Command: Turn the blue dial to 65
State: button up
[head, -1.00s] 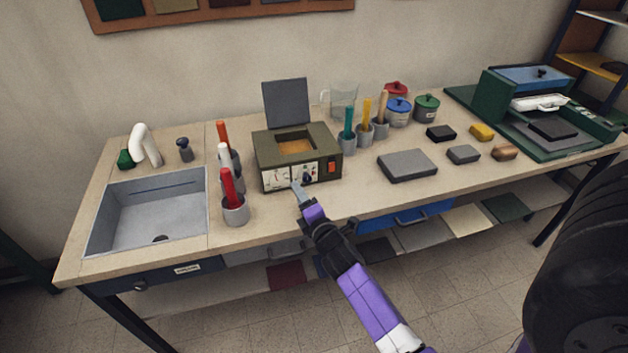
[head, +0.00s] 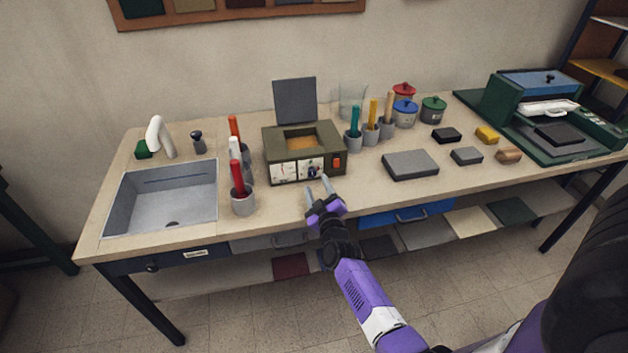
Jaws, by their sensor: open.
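The blue dial (head: 312,171) is small and dark on the white front panel of an olive-green box (head: 270,150) with an open lid. Its reading is too small to tell. My gripper (head: 317,184) is in front of the panel, just below the dial in the head view. Its two fingers are apart and nothing shows between them. The fingertips look close to the dial; I cannot tell whether they touch it.
An orange-red switch (head: 337,162) is right of the dial. Cups with red, white and orange handles (head: 242,203) stand left of the box, beside the sink (head: 160,198). A grey slab (head: 410,165) lies to the right. Bare bench (head: 365,185) lies between.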

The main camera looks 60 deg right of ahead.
aim_at(313, 175)
jog(key=shift+b+x, duration=0.85)
jog(key=shift+x, duration=1.7)
grip_shut()
